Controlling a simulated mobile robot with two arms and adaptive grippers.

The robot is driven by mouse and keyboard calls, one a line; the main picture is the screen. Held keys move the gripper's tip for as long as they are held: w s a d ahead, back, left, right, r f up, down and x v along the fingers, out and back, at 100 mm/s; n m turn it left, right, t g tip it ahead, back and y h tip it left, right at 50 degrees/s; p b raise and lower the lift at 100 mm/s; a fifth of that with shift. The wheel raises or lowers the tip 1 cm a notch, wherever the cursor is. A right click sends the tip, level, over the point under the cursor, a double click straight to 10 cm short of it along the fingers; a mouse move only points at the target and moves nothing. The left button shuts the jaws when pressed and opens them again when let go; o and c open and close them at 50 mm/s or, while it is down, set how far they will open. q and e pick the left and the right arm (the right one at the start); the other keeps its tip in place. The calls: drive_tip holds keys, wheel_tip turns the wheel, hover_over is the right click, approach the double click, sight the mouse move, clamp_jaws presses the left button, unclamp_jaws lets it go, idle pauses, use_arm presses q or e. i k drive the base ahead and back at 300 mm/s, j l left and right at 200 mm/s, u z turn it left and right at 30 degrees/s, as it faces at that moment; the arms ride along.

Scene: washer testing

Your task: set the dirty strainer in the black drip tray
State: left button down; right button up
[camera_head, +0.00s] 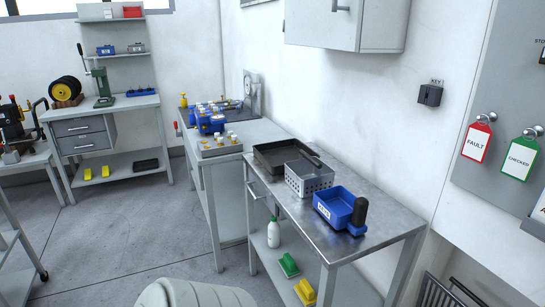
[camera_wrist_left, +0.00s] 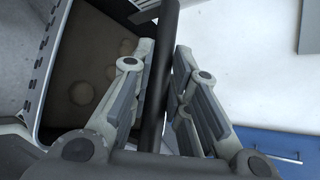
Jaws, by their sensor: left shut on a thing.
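The black drip tray (camera_head: 262,164) lies on the metal bench in the head view. A silver perforated basket (camera_head: 309,184) stands against its near right side, and a dark bar lies along the tray's right side. In the left wrist view my left gripper (camera_wrist_left: 161,112) is shut on a black rod-like handle (camera_wrist_left: 164,50). Beside it on the left is a slotted dark box (camera_wrist_left: 45,62) with a brown, stained inside, apparently the dirty strainer; whether the handle joins it is unclear. My left gripper is outside the head view. My right gripper is in neither view.
Another bench with blue fittings (camera_head: 211,124) adjoins behind. A wall cabinet (camera_head: 345,22) hangs above. A blue panel (camera_wrist_left: 265,146) shows at the wrist view's lower right.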

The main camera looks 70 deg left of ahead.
sight(285, 158)
drive_tip(key=k+j+u, duration=0.1)
drive_tip(key=j+u, duration=0.15)
drive_tip(key=j, duration=0.8)
drive_tip(key=j+u, duration=0.2)
drive_tip(key=j, duration=0.9)
drive_tip(key=i+j+u, duration=0.25)
drive_tip(key=j, duration=0.8)
drive_tip(key=k, duration=0.1)
